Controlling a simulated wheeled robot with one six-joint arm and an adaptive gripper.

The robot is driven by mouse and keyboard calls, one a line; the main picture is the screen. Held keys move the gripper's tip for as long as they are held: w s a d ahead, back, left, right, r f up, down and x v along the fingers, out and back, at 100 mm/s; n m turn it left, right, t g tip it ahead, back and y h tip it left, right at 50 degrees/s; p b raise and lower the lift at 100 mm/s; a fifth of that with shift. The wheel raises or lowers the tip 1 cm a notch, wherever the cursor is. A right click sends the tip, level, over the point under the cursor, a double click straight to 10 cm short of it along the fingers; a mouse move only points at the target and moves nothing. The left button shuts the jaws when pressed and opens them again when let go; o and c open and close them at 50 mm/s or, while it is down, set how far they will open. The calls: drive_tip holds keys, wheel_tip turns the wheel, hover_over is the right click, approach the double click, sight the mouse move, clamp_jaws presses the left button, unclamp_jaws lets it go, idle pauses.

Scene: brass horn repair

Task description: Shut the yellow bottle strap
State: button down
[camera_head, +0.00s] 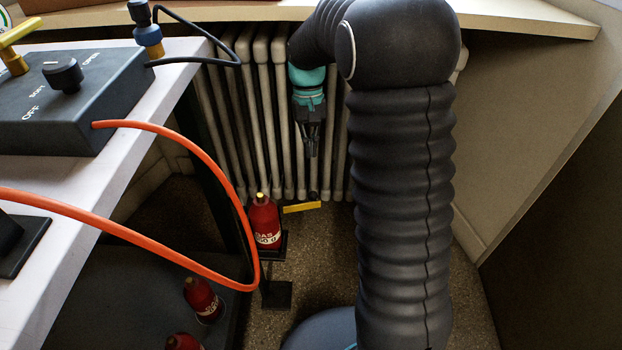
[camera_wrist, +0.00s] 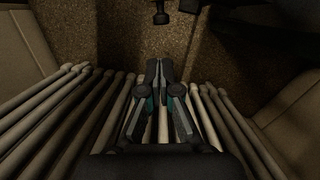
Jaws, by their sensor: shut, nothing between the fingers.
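The yellow strap (camera_head: 302,207) is a short flat bar near the floor. It sticks out to the right of a red gas bottle (camera_head: 265,222) and does not appear to lie across the bottle's front. The bottle stands upright on a small dark stand (camera_head: 277,294). My gripper (camera_head: 313,150) hangs pointing down in front of the radiator, above the strap and clear of it. Its fingers are shut and empty. The wrist view also shows the closed fingertips (camera_wrist: 160,66); I cannot make out the strap there.
A white radiator (camera_head: 245,120) stands behind my gripper, under a pale sill (camera_head: 520,14). At left is a white bench (camera_head: 120,170) with a black control box (camera_head: 85,105). An orange hose (camera_head: 215,175) loops down beside the bottle. More red bottles (camera_head: 203,300) stand at lower left.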

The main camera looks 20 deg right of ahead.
drive_tip(key=shift+f, duration=0.2)
drive_tip(key=b+x, duration=0.1)
drive_tip(key=x, duration=0.8)
drive_tip(key=shift+f, duration=0.35)
drive_tip(key=shift+s, duration=0.15)
